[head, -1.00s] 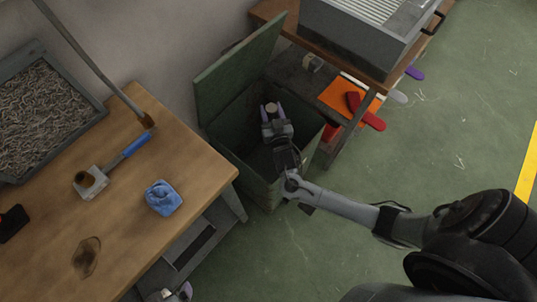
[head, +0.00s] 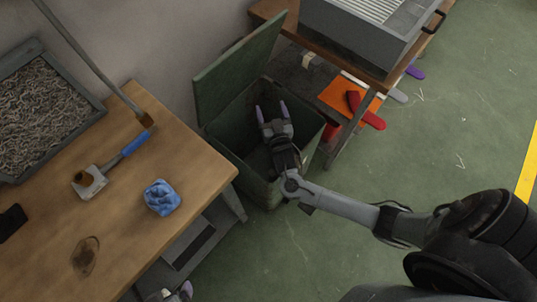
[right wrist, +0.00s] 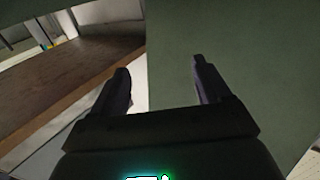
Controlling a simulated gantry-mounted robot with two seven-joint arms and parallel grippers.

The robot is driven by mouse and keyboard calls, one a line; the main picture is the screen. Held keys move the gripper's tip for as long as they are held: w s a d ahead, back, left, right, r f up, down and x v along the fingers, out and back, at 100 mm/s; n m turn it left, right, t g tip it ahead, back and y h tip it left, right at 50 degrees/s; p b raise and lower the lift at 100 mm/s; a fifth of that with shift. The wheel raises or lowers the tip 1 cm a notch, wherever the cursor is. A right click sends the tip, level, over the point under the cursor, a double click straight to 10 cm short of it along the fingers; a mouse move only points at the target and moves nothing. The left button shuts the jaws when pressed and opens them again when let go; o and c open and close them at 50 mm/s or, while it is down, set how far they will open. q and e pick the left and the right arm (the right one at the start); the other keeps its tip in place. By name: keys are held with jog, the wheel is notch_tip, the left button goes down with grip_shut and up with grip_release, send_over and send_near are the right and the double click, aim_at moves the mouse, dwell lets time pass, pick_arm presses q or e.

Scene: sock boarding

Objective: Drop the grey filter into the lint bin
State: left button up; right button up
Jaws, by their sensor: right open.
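The lint bin (head: 232,150) is a dark green box with its lid (head: 240,75) standing open, between the wooden table and the bench. My right gripper (head: 271,108) is over the bin's opening, its two purple-tipped fingers apart with nothing between them. In the right wrist view the fingers (right wrist: 160,75) are also apart and empty, with a green surface (right wrist: 250,60) close behind. I cannot see the grey filter; the bin's floor is dark and partly hidden by my gripper. Part of my left gripper (head: 178,293) shows at the bottom edge, mostly cut off.
A bench (head: 275,12) with a grey machine stands behind the bin.

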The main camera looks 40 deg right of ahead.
jog(key=s+d+r+p, duration=0.5)
jog(key=s+r+p, duration=0.1)
jog(key=s+r, duration=0.4)
jog(key=shift+s+d+r+p, duration=0.2)
jog(key=shift+r+p, duration=0.2)
